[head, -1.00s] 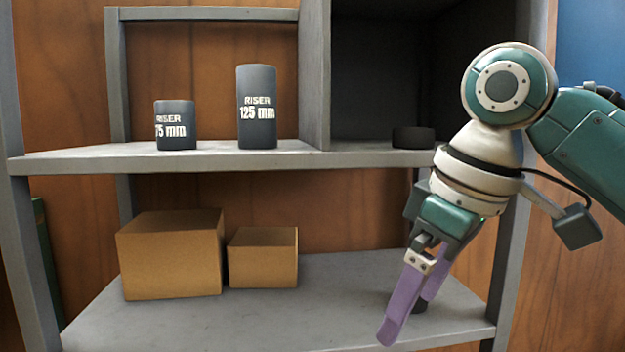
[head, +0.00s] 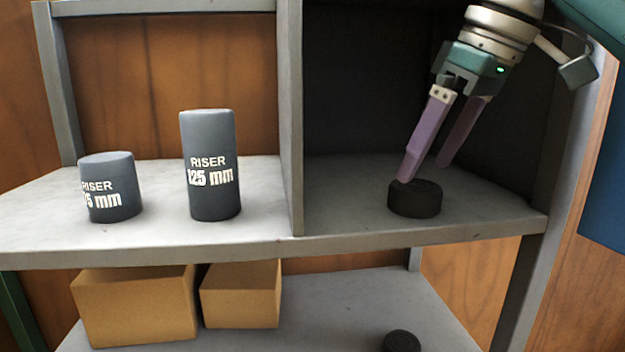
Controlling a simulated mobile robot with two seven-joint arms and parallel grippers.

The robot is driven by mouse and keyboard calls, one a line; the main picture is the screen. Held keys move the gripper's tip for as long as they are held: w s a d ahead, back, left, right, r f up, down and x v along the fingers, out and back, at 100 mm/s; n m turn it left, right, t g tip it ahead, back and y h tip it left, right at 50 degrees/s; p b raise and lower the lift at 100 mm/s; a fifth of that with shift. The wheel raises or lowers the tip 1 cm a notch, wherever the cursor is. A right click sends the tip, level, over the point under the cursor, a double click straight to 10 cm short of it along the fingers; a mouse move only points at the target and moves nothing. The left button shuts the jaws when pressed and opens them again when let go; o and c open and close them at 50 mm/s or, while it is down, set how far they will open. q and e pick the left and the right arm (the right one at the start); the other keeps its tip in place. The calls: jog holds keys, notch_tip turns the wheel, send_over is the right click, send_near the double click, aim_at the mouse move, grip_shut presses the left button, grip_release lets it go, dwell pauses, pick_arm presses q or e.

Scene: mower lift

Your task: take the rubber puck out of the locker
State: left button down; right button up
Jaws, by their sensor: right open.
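The rubber puck (head: 414,204) is a short black cylinder lying flat on the floor of the dark locker compartment at the upper right. My right gripper (head: 424,172) reaches down into the compartment from the upper right, tilted, with two purple fingers. It is open and empty. One fingertip shows at the top of the puck and the other a little behind and to the right. I cannot tell whether the near fingertip touches the puck. My left gripper is not in view.
An upright divider (head: 290,120) borders the compartment on the left. To its left stand a short 75 mm riser (head: 110,190) and a tall 125 mm riser (head: 210,160). Below are two cardboard boxes (head: 135,310) and another dark round piece (head: 401,341).

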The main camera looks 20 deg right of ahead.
aim_at(417, 185)
jog(key=p+x, duration=0.3)
jog(key=x, duration=0.1)
jog(key=shift+f, duration=0.25)
jog(key=shift+r, duration=0.1)
jog(key=c, duration=1.3)
